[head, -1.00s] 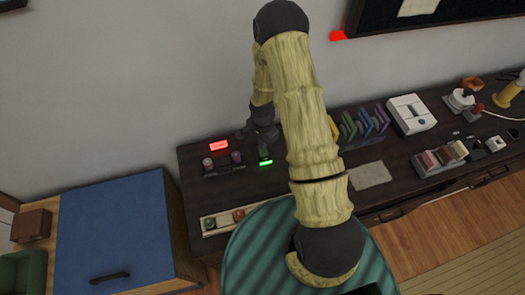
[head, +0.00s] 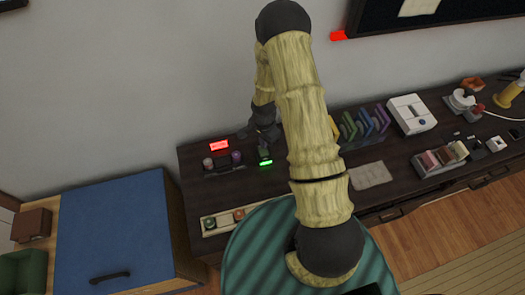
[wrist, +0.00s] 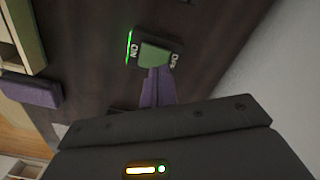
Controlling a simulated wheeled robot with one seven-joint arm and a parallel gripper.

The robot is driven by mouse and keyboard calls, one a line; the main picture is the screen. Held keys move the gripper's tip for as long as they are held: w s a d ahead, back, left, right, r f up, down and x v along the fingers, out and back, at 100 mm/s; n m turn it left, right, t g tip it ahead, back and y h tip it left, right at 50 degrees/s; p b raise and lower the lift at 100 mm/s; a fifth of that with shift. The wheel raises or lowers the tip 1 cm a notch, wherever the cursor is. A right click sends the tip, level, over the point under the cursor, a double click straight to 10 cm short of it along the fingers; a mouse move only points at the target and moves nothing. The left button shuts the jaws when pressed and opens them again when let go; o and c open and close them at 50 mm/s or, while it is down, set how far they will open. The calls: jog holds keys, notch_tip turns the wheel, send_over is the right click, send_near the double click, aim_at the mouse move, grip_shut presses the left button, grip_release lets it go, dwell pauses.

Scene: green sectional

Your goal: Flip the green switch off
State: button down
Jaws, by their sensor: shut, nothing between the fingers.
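The green switch (head: 265,154) sits on the dark sideboard in the head view, with a green light lit along its near edge. In the wrist view the switch (wrist: 155,54) shows a green rocker between the labels ON and OFF, with the green glow at the ON end. My gripper (wrist: 158,72) is shut and empty, its fingertips at the rocker's edge. I cannot tell whether they touch it. In the head view my gripper (head: 265,140) is small and dark just behind the switch, partly blending with the wrist.
A red-lit switch (head: 219,146) and small knobs (head: 236,157) stand left of the switch. A pale tray (head: 222,221) lies nearer the front. Coloured upright pieces (head: 368,122) stand to the right. A striped green round surface (head: 255,250) and a blue-topped cabinet (head: 115,230) are in front.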

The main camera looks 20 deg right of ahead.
jog(key=shift+a+f, duration=0.15)
jog(key=shift+a, duration=0.05)
jog(key=shift+w+f+b, duration=0.25)
jog(key=shift+f+b, duration=0.05)
jog(key=shift+a, duration=0.2)
jog(key=shift+s, duration=0.15)
jog(key=shift+d+f, duration=0.25)
jog(key=shift+d, duration=0.15)
jog(key=shift+s+a+b, duration=0.1)
jog(key=shift+b, duration=0.2)
